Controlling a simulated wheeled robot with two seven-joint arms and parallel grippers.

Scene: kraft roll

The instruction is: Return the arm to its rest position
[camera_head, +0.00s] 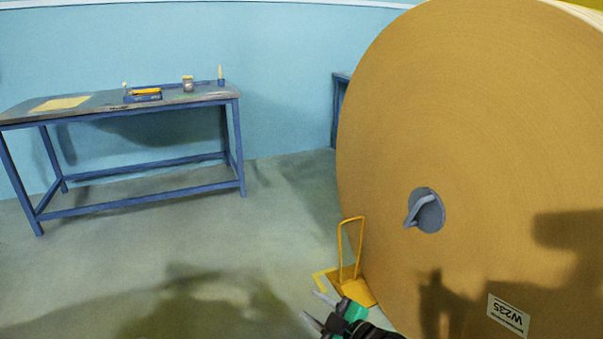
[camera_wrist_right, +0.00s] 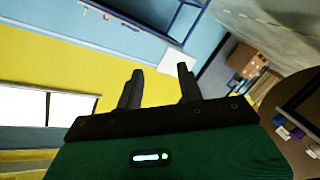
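My right gripper (camera_head: 311,304) is low in the head view, in front of the kraft roll's lower left side. Its two grey fingers are apart with nothing between them. The right wrist view also shows both dark fingers (camera_wrist_right: 158,78) spread and empty. The large brown kraft roll (camera_head: 450,110) stands on its curved edge at the right, with a grey core plug (camera_head: 430,212) in its flat face. A white label (camera_head: 508,315) on that face reads W235 upside down. My left gripper is not in view.
A yellow chock (camera_head: 356,291) with an upright loop handle stands by the roll's lower left edge, close to my right gripper. A blue-legged workbench (camera_head: 205,94) with small items stands at the left wall. The floor (camera_head: 190,230) between is clear.

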